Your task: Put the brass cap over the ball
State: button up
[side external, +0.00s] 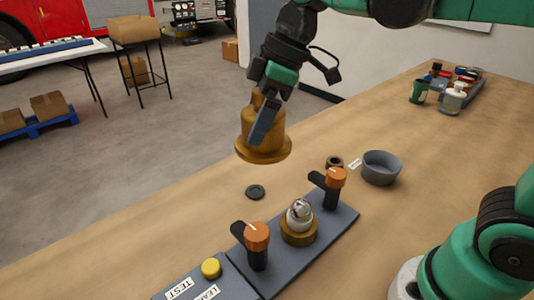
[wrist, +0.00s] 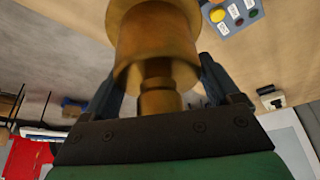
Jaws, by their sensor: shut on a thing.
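The brass cap (side external: 262,148) is a flanged, stepped cylinder held in the air, slightly tilted in the side view, with its wide flange down. It fills the middle of the wrist view (wrist: 155,45). My gripper (side external: 264,112) is shut on the cap's narrow upper neck; its dark fingers flank the neck in the wrist view (wrist: 160,92). The ball (side external: 299,213) is shiny silver and sits in a brass seat (side external: 298,233) on the grey plate (side external: 318,247). The cap is up and to the left of the ball in the side view, clearly apart from it.
Orange-knobbed black levers (side external: 257,238) and (side external: 335,179) stand on both sides of the ball. A yellow button (side external: 211,267) is on the TEST panel. A black ring (side external: 255,192), a small dark nut (side external: 334,162) and a grey bowl (side external: 381,168) lie on the wooden bench (side external: 190,220).

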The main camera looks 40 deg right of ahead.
send_over(295, 204)
notch_tip(295, 204, down, 4)
jog(key=shift+s+d+f, duration=0.1)
jog(key=shift+d+f, duration=0.05)
jog(key=shift+f, duration=1.9)
jog(key=shift+f, duration=0.35)
jog(key=shift+f, duration=0.35)
jog(key=shift+f, duration=1.1)
jog(key=shift+f, duration=0.3)
jog(key=shift+f, duration=0.7)
jog(key=o, duration=1.4)
